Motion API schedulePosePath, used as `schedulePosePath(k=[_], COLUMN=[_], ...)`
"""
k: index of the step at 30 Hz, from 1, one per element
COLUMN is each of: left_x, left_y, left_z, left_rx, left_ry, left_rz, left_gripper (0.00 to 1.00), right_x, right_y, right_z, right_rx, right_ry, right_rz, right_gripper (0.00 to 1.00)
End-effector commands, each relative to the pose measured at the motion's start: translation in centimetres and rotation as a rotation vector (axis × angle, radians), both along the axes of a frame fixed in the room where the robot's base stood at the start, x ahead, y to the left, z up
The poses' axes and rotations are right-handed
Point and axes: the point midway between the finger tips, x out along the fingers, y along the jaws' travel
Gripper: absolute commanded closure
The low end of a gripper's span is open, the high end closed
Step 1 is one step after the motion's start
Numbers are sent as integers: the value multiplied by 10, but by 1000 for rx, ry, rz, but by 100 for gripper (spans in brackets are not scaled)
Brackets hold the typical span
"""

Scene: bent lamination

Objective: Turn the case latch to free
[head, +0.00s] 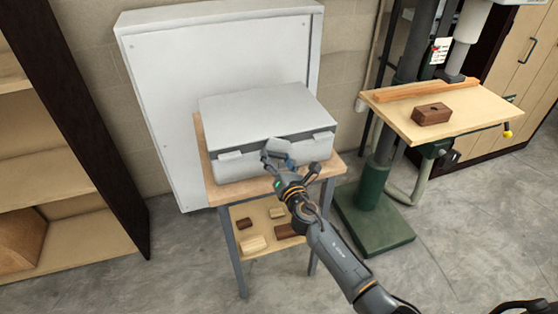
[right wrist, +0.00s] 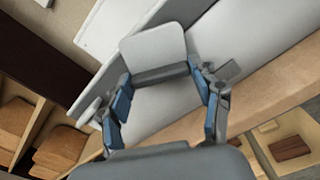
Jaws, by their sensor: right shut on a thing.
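My right gripper (head: 276,155) is at the middle of the case front. It is shut on a light grey latch plate (head: 277,145), which sticks out from the case front. In the right wrist view, the plate (right wrist: 153,45) stands between the two fingers of the gripper (right wrist: 160,75). My left gripper is not in view.
The table's lower shelf (head: 263,224) holds several wooden blocks. A drill press table (head: 455,120) with a brown block (head: 432,114) stands at the right. A shelf unit (head: 70,150) stands at the left, and a white panel (head: 215,55) is behind the case.

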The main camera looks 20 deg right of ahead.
Motion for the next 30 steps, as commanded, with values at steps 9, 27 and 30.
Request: schedulePosePath(k=[9, 27, 30], left_x=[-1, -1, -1], left_y=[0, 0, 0], left_z=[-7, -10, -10], left_rx=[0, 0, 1], left_ry=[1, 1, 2], left_rz=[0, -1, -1], left_gripper=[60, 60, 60], right_x=[0, 0, 0], right_y=[6, 13, 13], right_z=[5, 17, 19], right_rx=[306, 851, 920], right_ry=[9, 29, 31], right_rz=[0, -1, 0], right_gripper=[68, 68, 68])
